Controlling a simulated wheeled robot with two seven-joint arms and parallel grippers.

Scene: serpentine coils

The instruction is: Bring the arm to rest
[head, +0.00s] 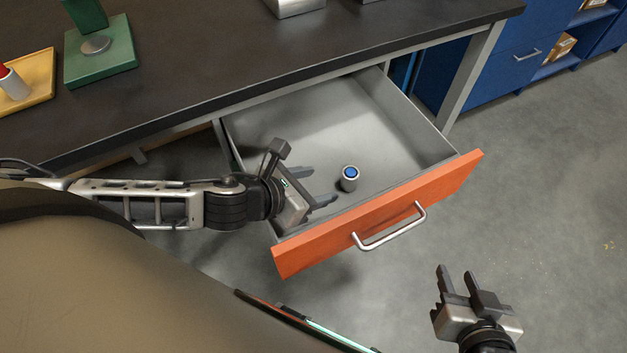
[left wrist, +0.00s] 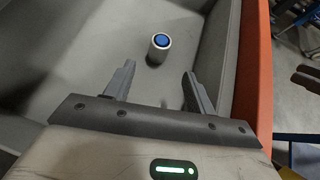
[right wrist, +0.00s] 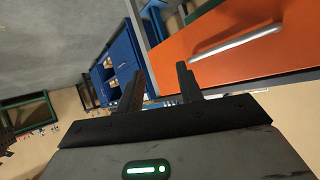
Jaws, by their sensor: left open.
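My left gripper (head: 318,200) is open and empty, low over the left part of the open drawer (head: 300,120). Its two fingers (left wrist: 155,92) show apart in the left wrist view. A small grey cylinder with a blue top (head: 348,179) stands upright on the drawer floor, a short way beyond the fingertips; it also shows in the left wrist view (left wrist: 159,48). My right gripper (head: 457,275) is outside the drawer, to the right and in front of its orange front (head: 380,215). Its fingers (right wrist: 157,82) are apart with nothing between them.
The dark worktop (head: 230,50) lies above and behind the drawer. A green block-like stand (head: 100,55) and a yellow tray (head: 32,85) are on its left. Blue cabinets (head: 530,50) stand at the back right. The floor to the right is clear.

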